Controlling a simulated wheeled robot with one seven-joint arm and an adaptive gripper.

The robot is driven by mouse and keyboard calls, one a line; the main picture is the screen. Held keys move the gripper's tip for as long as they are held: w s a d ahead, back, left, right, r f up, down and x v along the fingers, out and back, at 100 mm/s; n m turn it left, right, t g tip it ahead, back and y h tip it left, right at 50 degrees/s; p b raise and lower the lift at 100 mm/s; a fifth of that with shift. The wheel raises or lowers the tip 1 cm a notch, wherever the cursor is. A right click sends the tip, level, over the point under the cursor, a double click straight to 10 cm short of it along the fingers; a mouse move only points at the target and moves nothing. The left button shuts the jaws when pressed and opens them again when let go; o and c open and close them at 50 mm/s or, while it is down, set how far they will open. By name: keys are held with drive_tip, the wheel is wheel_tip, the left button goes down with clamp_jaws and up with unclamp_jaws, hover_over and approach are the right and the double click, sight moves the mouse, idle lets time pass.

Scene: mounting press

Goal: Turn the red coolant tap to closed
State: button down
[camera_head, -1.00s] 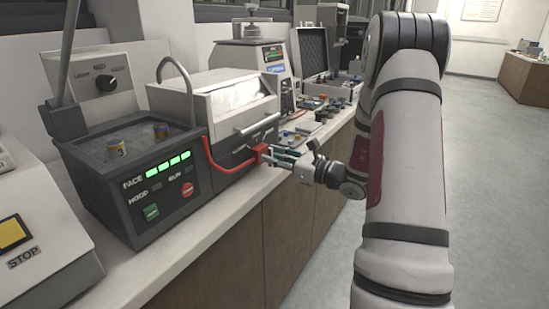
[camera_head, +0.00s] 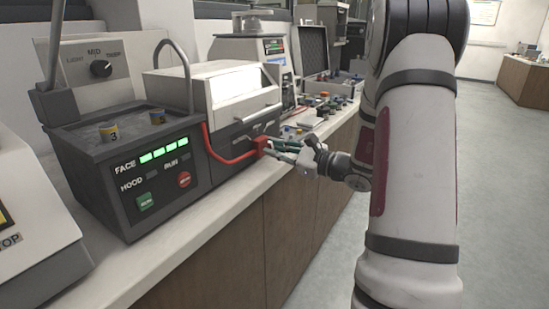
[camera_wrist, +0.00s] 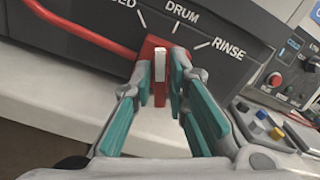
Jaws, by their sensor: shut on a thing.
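The red coolant tap (camera_head: 262,142) sits low on the front of the grey machine, at the end of a red hose (camera_head: 226,158). In the wrist view the tap (camera_wrist: 152,50) has a white stripe facing me. It sits below a dial marked with a partly cut-off word ending in "SED", then DRUM and RINSE. I cannot tell exactly which mark the tap points at. My gripper (camera_wrist: 163,88) has its teal-padded fingers on both sides of the tap and is shut on it. In the head view my gripper (camera_head: 276,149) reaches the tap from the right.
A control box (camera_head: 150,185) with lit green bars, a green button and a red button stands left of the tap. Small coloured parts (camera_head: 325,106) lie on the bench to the right. The pale bench edge (camera_head: 215,225) runs below the tap. The aisle floor at right is clear.

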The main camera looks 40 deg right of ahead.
drive_tip(key=shift+a+f+n+b, duration=0.1)
drive_tip(key=shift+f+n+b, duration=0.1)
drive_tip(key=shift+n+b, duration=2.15)
drive_tip(key=shift+b, duration=0.3)
drive_tip(key=c, duration=1.7)
unclamp_jaws()
drive_tip(key=shift+o, duration=0.2)
drive_tip(key=shift+r, duration=0.1)
drive_tip(key=shift+s, duration=0.1)
drive_tip(key=v, duration=1.2)
